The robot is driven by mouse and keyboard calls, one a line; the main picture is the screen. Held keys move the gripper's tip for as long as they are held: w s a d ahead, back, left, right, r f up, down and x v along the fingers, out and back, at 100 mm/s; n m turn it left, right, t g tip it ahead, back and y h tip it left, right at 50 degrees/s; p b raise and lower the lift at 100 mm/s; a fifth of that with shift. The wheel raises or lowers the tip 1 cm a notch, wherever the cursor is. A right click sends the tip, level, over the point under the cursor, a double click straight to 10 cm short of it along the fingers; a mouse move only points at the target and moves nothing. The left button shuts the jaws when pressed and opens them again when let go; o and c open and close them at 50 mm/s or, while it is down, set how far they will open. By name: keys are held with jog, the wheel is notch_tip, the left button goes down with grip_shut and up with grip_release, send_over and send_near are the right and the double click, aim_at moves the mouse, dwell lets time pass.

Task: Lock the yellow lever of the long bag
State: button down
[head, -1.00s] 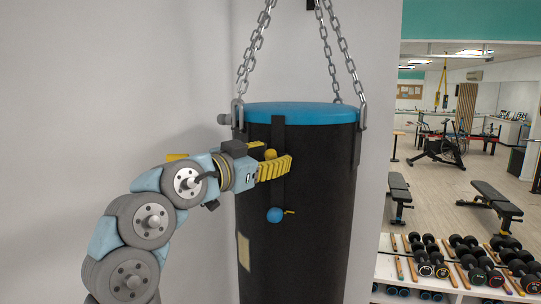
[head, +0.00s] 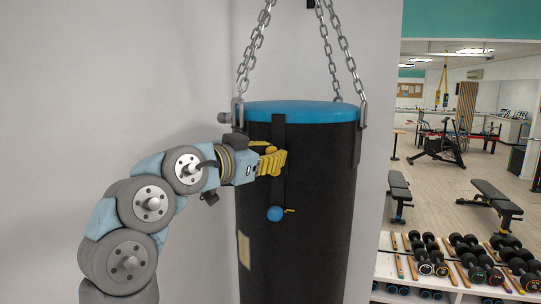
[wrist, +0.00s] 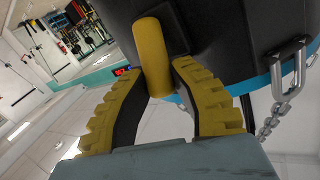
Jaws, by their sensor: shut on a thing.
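The long bag (head: 310,230) is a black hanging punching bag with a blue top, also close up in the wrist view (wrist: 220,30). A dark vertical strap runs down its front. The yellow lever (wrist: 152,50) stands out from a dark mount on the bag. My gripper (head: 279,163) is at the upper front of the bag, its yellow ribbed fingers partly hiding the lever. In the wrist view, my gripper (wrist: 158,78) is shut on the lever, one finger on each side.
Chains (head: 341,50) hold the bag from above, and one shows close to the gripper in the wrist view (wrist: 268,124). A pale wall (head: 100,80) stands behind. A dumbbell rack (head: 455,285) and benches are at the right, apart from the arm.

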jog(key=shift+w, duration=0.15)
jog(key=c, duration=0.9)
grip_release()
jog(key=shift+d, duration=0.1)
jog(key=shift+r, duration=0.1)
jog(key=v, duration=1.2)
jog(key=shift+r, duration=0.2)
